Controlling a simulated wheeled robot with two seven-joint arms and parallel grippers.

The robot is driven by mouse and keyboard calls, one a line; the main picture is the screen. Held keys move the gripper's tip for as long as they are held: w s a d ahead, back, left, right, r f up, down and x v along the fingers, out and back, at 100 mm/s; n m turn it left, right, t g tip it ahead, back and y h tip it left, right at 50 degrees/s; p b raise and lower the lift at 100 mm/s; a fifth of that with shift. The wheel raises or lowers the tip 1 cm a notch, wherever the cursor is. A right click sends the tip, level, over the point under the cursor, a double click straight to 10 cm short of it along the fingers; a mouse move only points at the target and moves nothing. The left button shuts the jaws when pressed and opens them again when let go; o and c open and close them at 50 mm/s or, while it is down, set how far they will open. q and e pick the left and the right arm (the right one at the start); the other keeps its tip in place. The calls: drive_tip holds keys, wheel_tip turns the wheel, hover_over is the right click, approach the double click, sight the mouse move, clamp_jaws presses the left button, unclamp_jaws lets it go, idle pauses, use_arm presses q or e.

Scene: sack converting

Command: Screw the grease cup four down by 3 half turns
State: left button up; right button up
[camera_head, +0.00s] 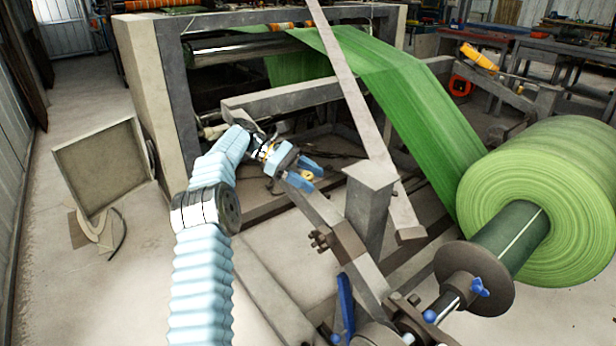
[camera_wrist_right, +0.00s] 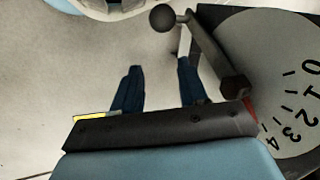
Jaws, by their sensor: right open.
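A small brass-coloured piece (camera_head: 307,175), perhaps the grease cup, shows at the grey machine beam (camera_head: 328,212). No number can be read on it. My left gripper (camera_head: 305,174) is at this piece, its blue fingers on either side of it. The fingers stand apart, but I cannot tell whether they touch the piece. My right gripper (camera_wrist_right: 157,88) is open in the right wrist view, with only pale floor showing between its dark blue fingers. It does not show clearly in the head view.
A lever with a black ball knob (camera_wrist_right: 163,18) and a numbered dial (camera_wrist_right: 292,95) are close to my right gripper's right finger. A green roll (camera_head: 545,190) and its web (camera_head: 415,105) fill the right. A slanted bar (camera_head: 355,95) crosses near my left gripper. Floor at left is mostly clear.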

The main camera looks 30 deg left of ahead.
sight(308, 176)
use_arm(q)
drive_tip(key=shift+r, duration=0.1)
drive_tip(key=shift+r, duration=0.35)
wheel_tip(308, 176, up, 3)
drive_tip(key=shift+s+f, duration=0.15)
drive_tip(key=shift+f, duration=0.05)
drive_tip(key=s+d+r+b, duration=0.3)
drive_tip(key=s+d+r, duration=0.4)
drive_tip(key=s+r, duration=0.2)
drive_tip(key=s, duration=0.2)
drive_tip(key=shift+s+d+r+b, duration=0.2)
drive_tip(key=shift+s+r+b, duration=0.05)
drive_tip(key=shift+s+b, duration=0.1)
